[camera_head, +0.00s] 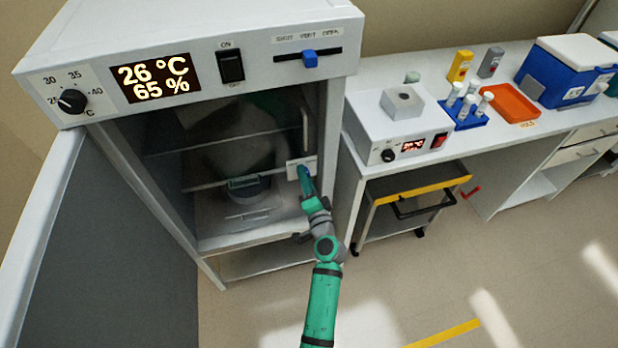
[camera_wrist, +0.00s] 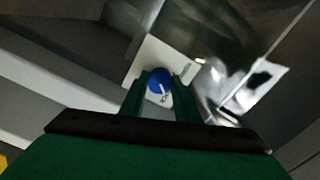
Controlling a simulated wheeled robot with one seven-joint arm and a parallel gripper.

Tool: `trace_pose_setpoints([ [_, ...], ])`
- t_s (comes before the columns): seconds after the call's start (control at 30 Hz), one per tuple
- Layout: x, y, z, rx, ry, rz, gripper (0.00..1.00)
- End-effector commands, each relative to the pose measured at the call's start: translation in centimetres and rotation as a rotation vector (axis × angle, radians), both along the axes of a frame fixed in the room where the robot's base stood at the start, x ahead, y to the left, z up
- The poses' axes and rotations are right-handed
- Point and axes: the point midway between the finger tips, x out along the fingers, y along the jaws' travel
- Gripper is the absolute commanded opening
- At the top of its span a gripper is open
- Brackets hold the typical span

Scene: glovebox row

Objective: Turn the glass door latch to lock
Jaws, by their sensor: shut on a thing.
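The glass door latch shows in the wrist view as a round blue knob (camera_wrist: 160,82) with a light pointer mark on it. It sits on a pale plate (camera_wrist: 150,62), which shows in the head view (camera_head: 295,168) at the right edge of the cabinet's inner glass door (camera_head: 225,150). My gripper (camera_wrist: 160,92) has one green finger on each side of the knob and is shut on it. In the head view my gripper (camera_head: 304,178) reaches the plate and hides most of the knob. I cannot read the plate's markings. The glass door looks closed against the cabinet.
The cabinet's solid outer door (camera_head: 45,230) stands wide open at the left. A vertical handle (camera_head: 305,130) is above the plate. A bench (camera_head: 350,150) with a heater box (camera_head: 395,130) stands right of the cabinet, with a cart (camera_head: 415,195) under it. The floor in front is clear.

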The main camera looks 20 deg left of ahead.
Motion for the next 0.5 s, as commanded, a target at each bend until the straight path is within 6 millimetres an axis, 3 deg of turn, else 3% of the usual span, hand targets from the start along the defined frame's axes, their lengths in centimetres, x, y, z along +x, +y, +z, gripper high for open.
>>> trace_pose_setpoints([
  [0.03, 0.42, -0.88, 0.30, 0.021, 0.007, -0.018, 0.06],
  [0.5, 0.44, -0.93, 0.27, 0.112, 0.068, -0.019, 0.06],
])
